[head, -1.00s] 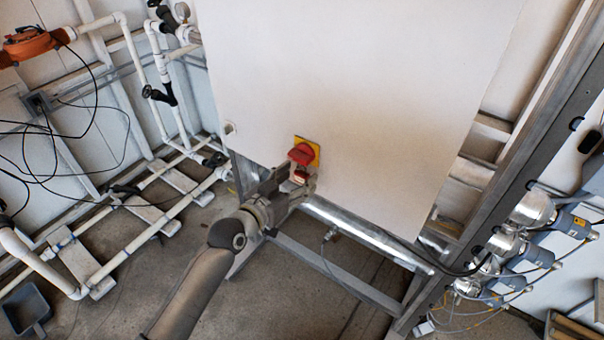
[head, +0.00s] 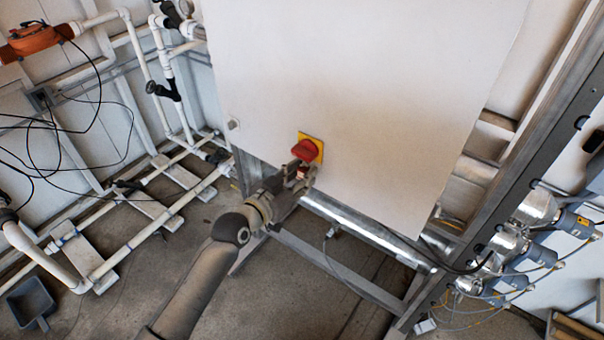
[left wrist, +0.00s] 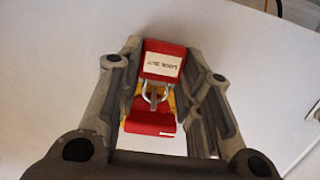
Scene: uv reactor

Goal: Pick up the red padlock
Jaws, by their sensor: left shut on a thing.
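The red padlock (left wrist: 163,62) has a white label with upside-down lettering in the left wrist view. Its metal shackle (left wrist: 146,96) runs toward the red switch handle (left wrist: 150,123); I cannot tell whether it still passes through it. My left gripper (left wrist: 161,72) is shut on the padlock body, one finger on each side. In the head view my left gripper (head: 297,181) is just below the red handle (head: 305,150) on its yellow plate (head: 317,146). Only a little of the padlock (head: 302,172) shows there between the fingers. My right gripper is not in view.
The white panel (head: 370,90) carries the switch near its lower edge. A metal frame with a shiny tube (head: 365,231) runs below it. White pipes (head: 150,225) stand at the left, and several metal-domed devices (head: 535,208) at the right. Bare floor lies below.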

